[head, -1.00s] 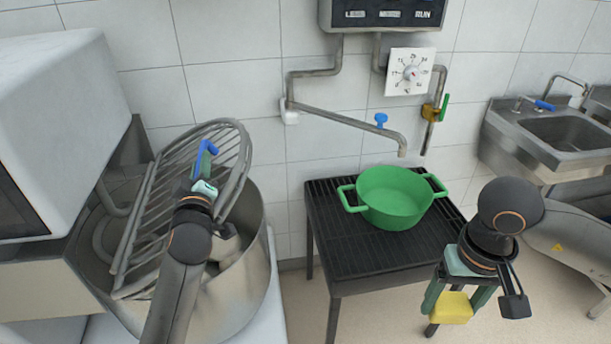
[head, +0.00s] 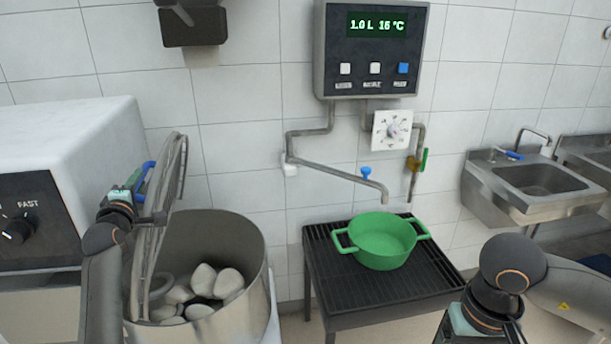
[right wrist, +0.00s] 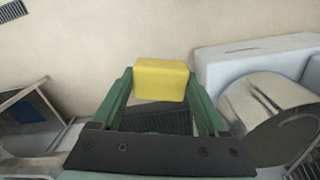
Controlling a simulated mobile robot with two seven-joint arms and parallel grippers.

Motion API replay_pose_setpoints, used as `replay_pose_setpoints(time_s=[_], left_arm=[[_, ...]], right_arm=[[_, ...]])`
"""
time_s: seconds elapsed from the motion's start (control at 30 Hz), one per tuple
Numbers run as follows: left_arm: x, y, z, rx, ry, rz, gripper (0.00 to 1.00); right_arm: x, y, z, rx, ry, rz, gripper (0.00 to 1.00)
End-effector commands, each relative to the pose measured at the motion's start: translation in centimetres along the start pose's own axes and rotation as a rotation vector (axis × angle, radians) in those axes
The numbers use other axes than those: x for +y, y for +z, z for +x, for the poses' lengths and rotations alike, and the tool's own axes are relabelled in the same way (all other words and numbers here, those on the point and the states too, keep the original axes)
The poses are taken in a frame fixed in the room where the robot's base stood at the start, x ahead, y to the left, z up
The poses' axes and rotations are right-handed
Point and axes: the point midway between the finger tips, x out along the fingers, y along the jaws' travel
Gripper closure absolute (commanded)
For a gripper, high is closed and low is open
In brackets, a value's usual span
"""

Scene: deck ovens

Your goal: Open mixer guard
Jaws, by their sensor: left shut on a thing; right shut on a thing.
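The mixer guard (head: 160,225), a grey wire frame, stands raised and nearly upright at the left side of the steel mixer bowl (head: 235,255). The bowl's top is uncovered, and pale rounded lumps (head: 200,285) show inside. My left gripper (head: 140,180) is at the guard's upper edge, shut on its blue handle (head: 147,171). My right gripper (right wrist: 160,85) is shut on a yellow block (right wrist: 161,79), seen between its green fingers in the right wrist view. In the head view only the right wrist shows at the bottom right; its fingers are out of frame.
A white-topped machine with a dark dial panel (head: 30,215) stands left of the guard. A green pot (head: 383,246) sits on a black slatted stand (head: 325,255) under a wall tap (head: 340,176). A control box (head: 370,50) hangs above. A steel sink (head: 530,185) is at right.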

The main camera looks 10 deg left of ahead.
Motion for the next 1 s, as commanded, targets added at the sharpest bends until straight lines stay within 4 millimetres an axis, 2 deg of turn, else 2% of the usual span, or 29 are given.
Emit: replay_pose_setpoints(time_s=[0.03,0.2,0.57,0.6,0.83,1.0], left_arm=[[0.53,-0.45,0.20,0.001,0.008,-0.013,1.00],[0.49,-1.07,0.48,-0.001,0.007,-0.033,1.00],[0.50,-1.13,0.51,-0.001,0.007,-0.035,1.00],[0.51,-1.12,0.51,-0.001,0.008,-0.035,0.72],[0.29,-1.12,0.49,-0.001,0.004,-0.034,0.47],[0.15,-1.11,0.49,-0.001,0.002,-0.033,0.47]], right_arm=[[-0.01,-0.01,-0.13,0.000,0.000,0.000,0.82],[-0.01,-0.01,-0.18,0.000,0.000,0.000,0.82],[0.00,-0.01,-0.18,0.000,0.000,0.000,0.82],[0.00,-0.01,-0.18,0.000,0.000,0.000,0.82],[0.00,-0.01,-0.16,0.000,0.000,0.000,0.82],[0.00,-0.01,-0.15,0.000,0.000,0.000,0.82]])
